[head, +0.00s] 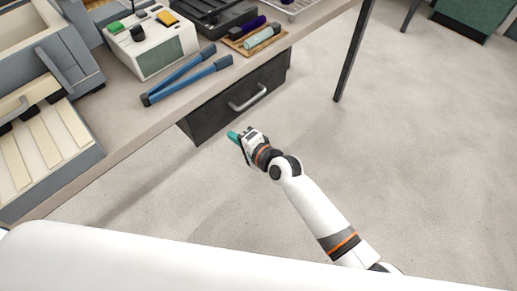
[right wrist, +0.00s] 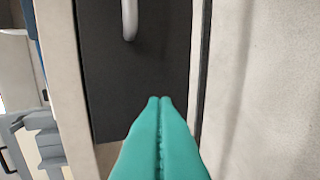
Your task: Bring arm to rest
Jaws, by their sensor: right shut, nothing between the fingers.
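My right arm reaches up from the lower right in the head view. Its gripper (head: 233,136) has teal fingers and is held in front of the dark drawer, out over the floor. In the right wrist view the two teal fingers (right wrist: 160,138) lie against each other with nothing between them. They point toward the dark drawer front, below its handle. I see no contact with the drawer or the table. My left gripper is not in view.
The table (head: 120,110) carries blue-handled tongs (head: 188,80), a white device (head: 150,48), a small wooden tray (head: 240,48) and a grey rack (head: 85,160). The dark drawer (head: 235,100) has a metal handle (head: 247,97). A table leg (head: 354,50) stands to the right. Open floor (head: 430,150) lies right.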

